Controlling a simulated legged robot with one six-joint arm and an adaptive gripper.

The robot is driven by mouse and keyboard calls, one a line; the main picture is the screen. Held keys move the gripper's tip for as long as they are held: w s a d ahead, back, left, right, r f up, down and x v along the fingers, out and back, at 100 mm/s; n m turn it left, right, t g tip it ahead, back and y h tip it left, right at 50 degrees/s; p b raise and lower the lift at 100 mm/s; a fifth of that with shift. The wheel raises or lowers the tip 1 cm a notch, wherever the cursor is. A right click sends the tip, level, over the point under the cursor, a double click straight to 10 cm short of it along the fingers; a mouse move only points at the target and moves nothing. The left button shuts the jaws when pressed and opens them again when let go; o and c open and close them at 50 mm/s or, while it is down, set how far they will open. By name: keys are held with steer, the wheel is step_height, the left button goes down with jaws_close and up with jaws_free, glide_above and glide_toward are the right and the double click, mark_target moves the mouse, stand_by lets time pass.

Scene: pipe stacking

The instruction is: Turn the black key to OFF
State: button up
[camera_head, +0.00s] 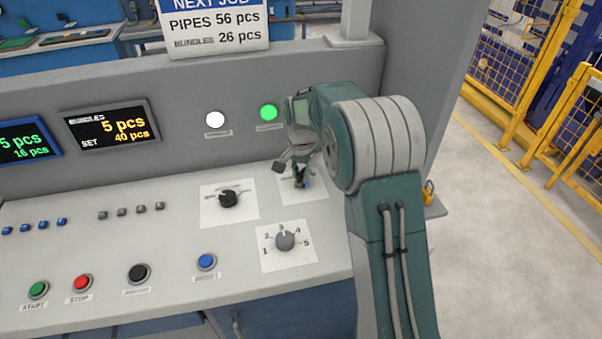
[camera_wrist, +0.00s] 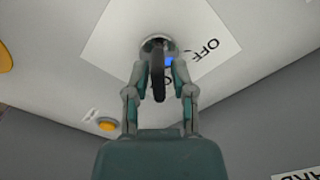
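The black key (camera_wrist: 158,82) stands in a round metal lock on a white label plate (camera_wrist: 112,38) in the wrist view. The word OFF shows on the plate to the right of the lock; another marking is partly hidden behind my gripper. My gripper (camera_wrist: 160,70) has one finger on each side of the key. Narrow gaps seem to show between key and fingers, so it looks open around the key. In the head view my gripper (camera_head: 297,172) is over the plate at the panel's right, and the key is hard to make out there.
A black selector knob (camera_head: 229,199) and a grey numbered dial (camera_head: 285,241) sit left of and below the key plate. A blue button (camera_head: 206,262) is lower left. A lit green lamp (camera_head: 268,112) is on the upright panel behind. Open floor lies right of the console.

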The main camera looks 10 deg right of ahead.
jaws_close()
steer(key=shift+n, duration=0.4)
steer(key=n, duration=1.3)
steer(key=shift+n, duration=2)
steer(key=shift+w, duration=0.1)
